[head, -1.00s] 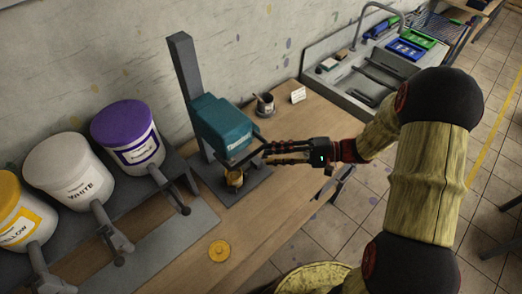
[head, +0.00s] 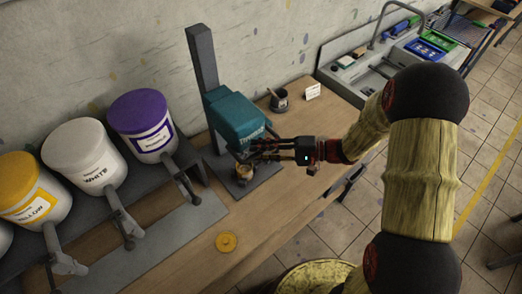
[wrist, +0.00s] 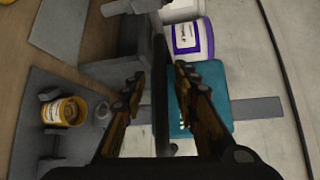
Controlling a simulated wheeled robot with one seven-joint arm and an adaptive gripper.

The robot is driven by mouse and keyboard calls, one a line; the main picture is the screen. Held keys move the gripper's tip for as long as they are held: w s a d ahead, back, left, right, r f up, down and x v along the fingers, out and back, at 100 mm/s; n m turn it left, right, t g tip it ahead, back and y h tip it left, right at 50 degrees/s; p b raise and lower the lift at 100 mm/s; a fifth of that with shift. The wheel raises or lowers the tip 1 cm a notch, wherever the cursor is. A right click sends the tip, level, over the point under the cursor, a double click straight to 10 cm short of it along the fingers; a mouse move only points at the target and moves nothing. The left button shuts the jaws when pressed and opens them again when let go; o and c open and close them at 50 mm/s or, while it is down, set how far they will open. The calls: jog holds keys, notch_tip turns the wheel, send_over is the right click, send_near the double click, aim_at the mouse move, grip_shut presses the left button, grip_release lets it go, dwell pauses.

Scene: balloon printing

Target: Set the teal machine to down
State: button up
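The teal machine (head: 237,118) stands on a dark base with a tall grey post, on the wooden table in the head view. Its teal body also shows in the wrist view (wrist: 216,100), right of the fingers. My gripper (head: 256,151) is at the machine's front, just below the teal body. In the wrist view, my gripper (wrist: 158,80) has its two fingers apart, with a thin dark bar (wrist: 160,100), seemingly the machine's lever, between them. I cannot tell whether either finger touches it. A small jar with a yellow label (wrist: 62,112) sits on the base under the machine.
Purple (head: 141,122), white (head: 86,155) and yellow (head: 35,188) paint buckets stand on a rack at left. A yellow lid (head: 226,242) lies on the table. A dark cup (head: 279,100) and a white card (head: 312,91) are behind my gripper.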

jog(key=shift+c, duration=1)
grip_shut()
